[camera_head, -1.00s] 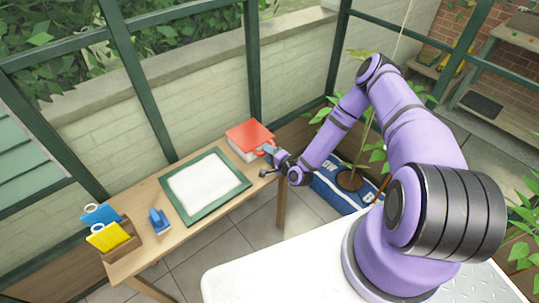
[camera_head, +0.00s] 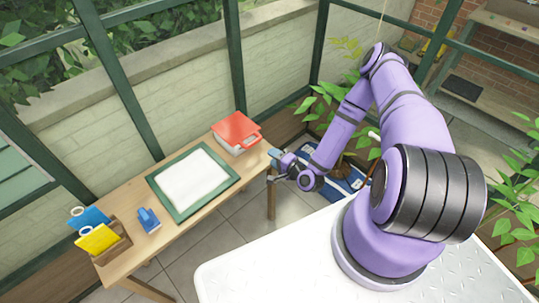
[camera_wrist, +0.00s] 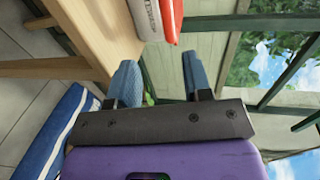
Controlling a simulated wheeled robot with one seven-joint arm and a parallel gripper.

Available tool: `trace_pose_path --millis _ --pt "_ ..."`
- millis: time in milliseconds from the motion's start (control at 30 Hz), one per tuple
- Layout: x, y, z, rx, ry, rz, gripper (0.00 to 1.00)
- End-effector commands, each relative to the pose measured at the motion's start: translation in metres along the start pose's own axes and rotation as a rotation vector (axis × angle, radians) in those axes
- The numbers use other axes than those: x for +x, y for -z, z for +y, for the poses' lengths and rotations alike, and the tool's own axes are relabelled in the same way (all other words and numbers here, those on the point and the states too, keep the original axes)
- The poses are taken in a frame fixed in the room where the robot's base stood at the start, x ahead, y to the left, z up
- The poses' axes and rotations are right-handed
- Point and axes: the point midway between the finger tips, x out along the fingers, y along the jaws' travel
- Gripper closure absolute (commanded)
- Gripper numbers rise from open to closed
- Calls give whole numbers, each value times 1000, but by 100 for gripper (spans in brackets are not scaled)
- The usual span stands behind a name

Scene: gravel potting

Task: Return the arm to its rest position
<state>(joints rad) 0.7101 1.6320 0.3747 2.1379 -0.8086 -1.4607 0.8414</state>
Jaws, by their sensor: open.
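My gripper (camera_head: 271,166) is at the right end of the wooden table, just off its edge, below and right of the red-lidded box. In the wrist view my gripper (camera_wrist: 160,80) shows two blue fingers spread apart with nothing between them. My purple arm (camera_head: 345,125) is bent, reaching up from its base and down to the gripper.
The table (camera_head: 125,263) bears a white box with a red lid (camera_head: 237,131), a green-framed white tray (camera_head: 178,215), a blue tool (camera_head: 149,220) and a wooden holder (camera_head: 118,245) with blue and yellow items. A blue-and-white bag (camera_wrist: 55,130) lies on the floor. Leafy plants (camera_head: 515,205) stand close right.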

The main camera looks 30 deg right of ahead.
Motion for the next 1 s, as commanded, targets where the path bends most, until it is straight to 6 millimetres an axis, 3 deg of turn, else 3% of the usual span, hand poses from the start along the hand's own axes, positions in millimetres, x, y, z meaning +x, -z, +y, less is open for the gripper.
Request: trace_pose_path --millis 633,767,1000 --pt "1 4 -4 -23 -10 -10 55" --pt "8 14 -18 -104 -51 -49 55" --pt "22 40 -62 -331 -178 -143 55"
